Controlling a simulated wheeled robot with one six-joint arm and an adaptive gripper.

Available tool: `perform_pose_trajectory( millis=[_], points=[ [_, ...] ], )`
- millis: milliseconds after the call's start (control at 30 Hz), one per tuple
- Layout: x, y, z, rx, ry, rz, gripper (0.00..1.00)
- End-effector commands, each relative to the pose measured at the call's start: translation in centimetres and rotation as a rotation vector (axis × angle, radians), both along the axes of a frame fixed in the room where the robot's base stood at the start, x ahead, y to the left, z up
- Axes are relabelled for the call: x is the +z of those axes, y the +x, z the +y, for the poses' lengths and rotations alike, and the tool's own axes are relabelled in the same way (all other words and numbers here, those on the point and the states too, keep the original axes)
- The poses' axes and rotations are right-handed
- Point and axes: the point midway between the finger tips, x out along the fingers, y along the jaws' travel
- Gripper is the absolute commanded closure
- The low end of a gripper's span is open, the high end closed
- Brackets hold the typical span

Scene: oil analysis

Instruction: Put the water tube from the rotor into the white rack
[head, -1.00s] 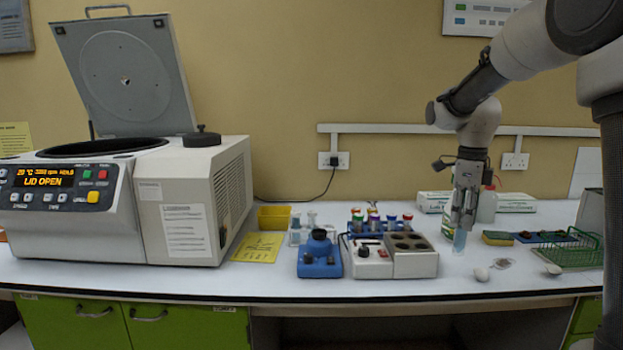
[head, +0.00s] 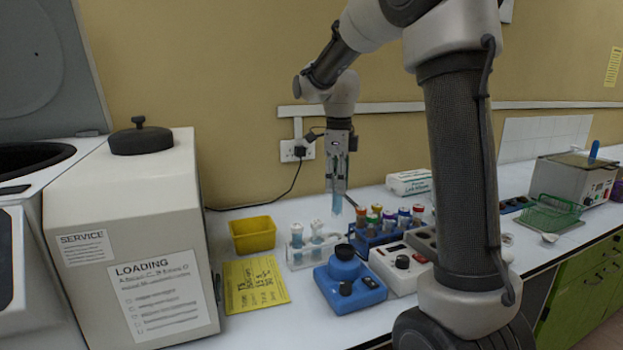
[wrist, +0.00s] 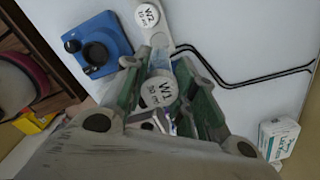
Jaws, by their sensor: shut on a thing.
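My gripper (head: 338,185) is shut on a clear tube with pale blue contents (head: 337,204), held upright in the air above the bench. In the wrist view its white cap (wrist: 159,90) reads W1, 50 ml, between the fingers. The white rack (head: 291,255) stands on the bench to the left of and below the tube, and holds small tubes. A white cap marked W2 (wrist: 147,15) shows ahead of the held tube in the wrist view. The centrifuge bowl (head: 35,158) is open at the left; its rotor cannot be made out.
A blue mixer (head: 348,283) stands right in front of the rack. A blue rack (head: 372,238) of tubes with coloured caps is to its right, behind a white block heater (head: 397,265). A yellow bin (head: 253,235) and a yellow card (head: 254,285) lie to the left.

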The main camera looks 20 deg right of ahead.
Motion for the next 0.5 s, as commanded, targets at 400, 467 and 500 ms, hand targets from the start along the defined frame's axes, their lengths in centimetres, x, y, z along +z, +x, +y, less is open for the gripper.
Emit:
perform_pose_trajectory(
  millis=[400,467,500],
  points=[
    [-3.4,-0.1,0.0,0.0,0.0,0.004,0.94],
    [-4.0,0.0,0.0,0.0,0.0,0.002,0.94],
    [-4.4,0.0,0.0,0.0,0.0,0.003,0.94]
  ],
)
